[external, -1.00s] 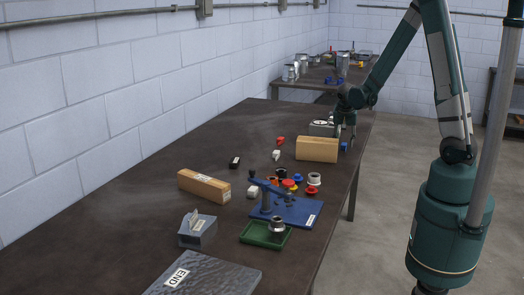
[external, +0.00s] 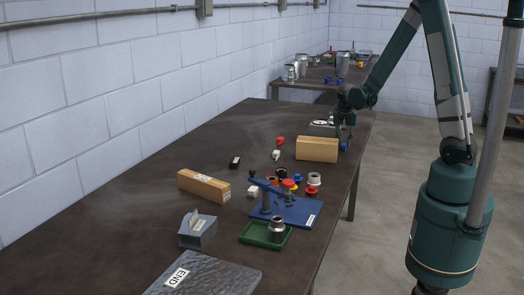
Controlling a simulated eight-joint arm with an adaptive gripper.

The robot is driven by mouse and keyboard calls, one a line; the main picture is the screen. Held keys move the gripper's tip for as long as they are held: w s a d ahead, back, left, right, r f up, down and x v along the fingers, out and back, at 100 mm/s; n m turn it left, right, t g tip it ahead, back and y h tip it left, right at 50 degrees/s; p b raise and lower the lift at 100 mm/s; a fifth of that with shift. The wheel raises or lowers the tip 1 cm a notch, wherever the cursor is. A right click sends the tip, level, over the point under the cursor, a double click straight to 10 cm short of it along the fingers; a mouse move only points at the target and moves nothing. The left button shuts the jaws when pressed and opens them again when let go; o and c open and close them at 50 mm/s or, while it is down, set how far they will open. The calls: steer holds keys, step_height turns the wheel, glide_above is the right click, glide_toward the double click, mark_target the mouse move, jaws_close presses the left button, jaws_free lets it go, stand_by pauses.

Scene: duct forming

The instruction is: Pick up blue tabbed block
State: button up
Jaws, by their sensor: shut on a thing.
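The blue tabbed block (external: 343,147) is a small blue piece at the right edge of the dark table, just right of a tan cardboard box. My gripper (external: 344,140) points down over it and is shut on it. The fingers hide most of the block, so its tabs cannot be made out. The block appears to be at table height.
The tan box (external: 317,150) and a grey box (external: 322,129) stand close to the left of my gripper. Small red, white and yellow parts, a blue fixture (external: 294,210) and a green tray (external: 262,238) lie nearer. The table's left side is mostly clear.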

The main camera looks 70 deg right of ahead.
mark_target(344, 143)
step_height(344, 143, up, 10)
steer(key=p, duration=0.2)
stand_by(0.8)
stand_by(0.5)
